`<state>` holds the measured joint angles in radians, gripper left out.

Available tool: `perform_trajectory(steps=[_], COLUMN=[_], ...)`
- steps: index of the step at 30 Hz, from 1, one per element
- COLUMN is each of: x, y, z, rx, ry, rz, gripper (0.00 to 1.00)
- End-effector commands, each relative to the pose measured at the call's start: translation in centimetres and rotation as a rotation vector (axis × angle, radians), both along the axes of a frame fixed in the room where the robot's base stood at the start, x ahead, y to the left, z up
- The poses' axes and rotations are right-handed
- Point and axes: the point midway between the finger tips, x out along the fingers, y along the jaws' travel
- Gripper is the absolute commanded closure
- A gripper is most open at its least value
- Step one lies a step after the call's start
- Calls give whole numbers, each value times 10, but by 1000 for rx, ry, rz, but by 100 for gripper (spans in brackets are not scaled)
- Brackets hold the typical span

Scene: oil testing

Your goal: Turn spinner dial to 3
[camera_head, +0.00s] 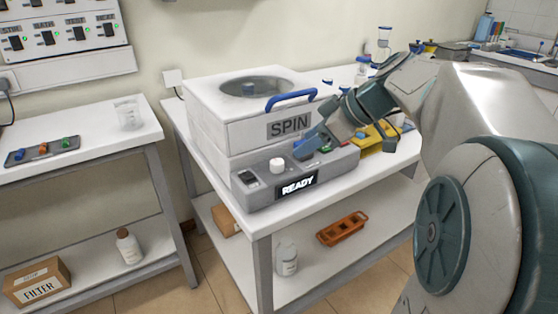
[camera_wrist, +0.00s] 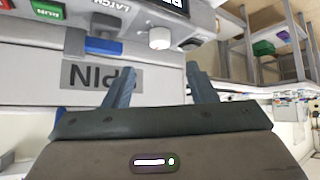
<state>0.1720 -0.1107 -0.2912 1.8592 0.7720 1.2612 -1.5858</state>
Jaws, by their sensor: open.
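The spinner (camera_head: 215,125) is a white box with a round lid opening and a grey front panel. Its white dial (camera_head: 277,164) stands on the panel, left of my gripper. In the wrist view the dial (camera_wrist: 159,38) shows ahead, between the lines of my two fingers and apart from them. My gripper (camera_head: 310,138) is open and empty, above the panel's right part; in the wrist view its fingers (camera_wrist: 157,78) are spread. The dial's pointer and numbers are too small to read. The panel display (camera_head: 297,186) reads READY.
A blue lid handle (camera_head: 291,99) sticks up above the SPIN label. A blue part (camera_wrist: 104,46) and green RUN button (camera_wrist: 47,11) lie beside the dial in the wrist view. A yellow object (camera_head: 375,138) stands right of the spinner. A side table (camera_head: 90,150) is at left.

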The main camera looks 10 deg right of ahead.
Motion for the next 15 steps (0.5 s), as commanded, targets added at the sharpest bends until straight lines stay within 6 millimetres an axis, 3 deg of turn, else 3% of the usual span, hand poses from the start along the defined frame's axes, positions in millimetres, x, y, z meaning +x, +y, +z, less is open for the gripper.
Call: perform_trajectory(steps=[6, 15], x=[22, 41], y=[27, 48], z=[-37, -64], rx=[1, 0], ry=[5, 3], rz=[1, -1], gripper=[49, 49])
